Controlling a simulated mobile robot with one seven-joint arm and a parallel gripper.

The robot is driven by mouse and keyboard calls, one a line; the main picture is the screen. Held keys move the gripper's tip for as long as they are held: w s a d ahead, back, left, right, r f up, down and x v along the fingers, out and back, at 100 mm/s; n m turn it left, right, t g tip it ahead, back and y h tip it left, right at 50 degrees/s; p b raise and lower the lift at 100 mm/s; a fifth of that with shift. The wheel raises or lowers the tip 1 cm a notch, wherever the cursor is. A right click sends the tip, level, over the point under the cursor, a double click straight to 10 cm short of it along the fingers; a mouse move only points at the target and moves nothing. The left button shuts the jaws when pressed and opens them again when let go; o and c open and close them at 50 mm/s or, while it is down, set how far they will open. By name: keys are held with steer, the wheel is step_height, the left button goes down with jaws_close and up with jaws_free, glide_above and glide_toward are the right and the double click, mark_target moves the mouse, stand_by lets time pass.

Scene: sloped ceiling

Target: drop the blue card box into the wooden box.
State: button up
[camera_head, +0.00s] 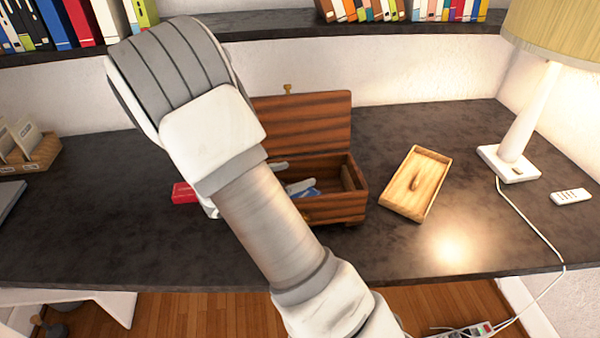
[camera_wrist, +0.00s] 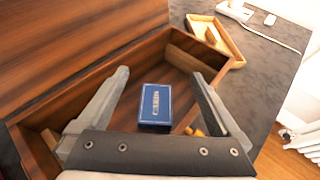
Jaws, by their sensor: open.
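The wooden box (camera_head: 335,209) stands on the dark desk with its lid raised at the back. In the wrist view its wall (camera_wrist: 90,88) surrounds the blue card box (camera_wrist: 156,104), which lies inside on the floor of the box. A bit of the blue card box (camera_head: 309,193) also shows in the head view. My gripper (camera_wrist: 160,75) is open over the box, its fingers spread on either side of the card box, apart from it. In the head view my arm hides much of the gripper and the left part of the box.
A light wooden tray (camera_head: 416,184) with a small item in it lies right of the box. A lamp (camera_head: 520,130) and a white remote (camera_head: 571,196) stand further right. A red box (camera_head: 183,193) lies to the left. A book shelf (camera_head: 270,30) runs above.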

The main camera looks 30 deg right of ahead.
steer(key=v, duration=1.3)
steer(key=shift+p, duration=0.35)
steer(key=shift+s+d, duration=0.1)
steer(key=s+d+r+m+g+y, duration=0.4)
steer(key=s+r+m+y, duration=0.25)
steer(key=s+m, duration=0.5)
steer(key=s+a+r+m+t+y, duration=0.4)
steer(key=s+r+m+y, duration=0.2)
steer(key=m, duration=0.5)
steer(key=shift+s+r+t, duration=0.3)
steer(key=shift+s+r, duration=0.45)
steer(key=shift+r, duration=0.4)
